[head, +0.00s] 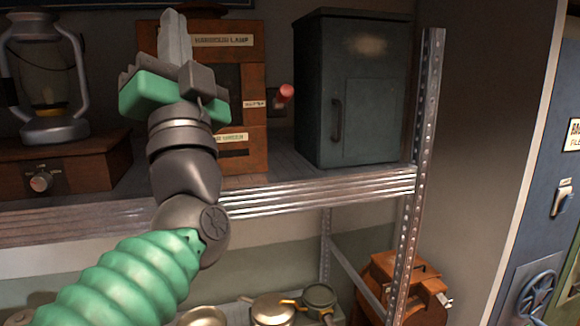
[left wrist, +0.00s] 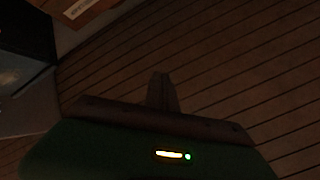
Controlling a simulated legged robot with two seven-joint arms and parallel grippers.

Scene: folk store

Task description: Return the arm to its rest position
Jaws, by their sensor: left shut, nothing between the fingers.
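My left arm comes in from the lower left in the head view, with a green ribbed sleeve and dark grey joints. My left gripper (head: 175,38) points upward in front of the wooden lamp box (head: 248,110) and hides part of its front. The gripper is shut and holds nothing. In the left wrist view the closed fingers of my gripper (left wrist: 162,92) show against a dark slatted surface. My right gripper is not in the head view.
A metal shelf (head: 330,186) runs below the gripper. A dark metal cabinet (head: 375,105) stands right of the wooden box, with a red knob (head: 285,93) between. A lantern (head: 48,80) is on the left. Pans (head: 272,310) and a brown case (head: 400,285) sit lower.

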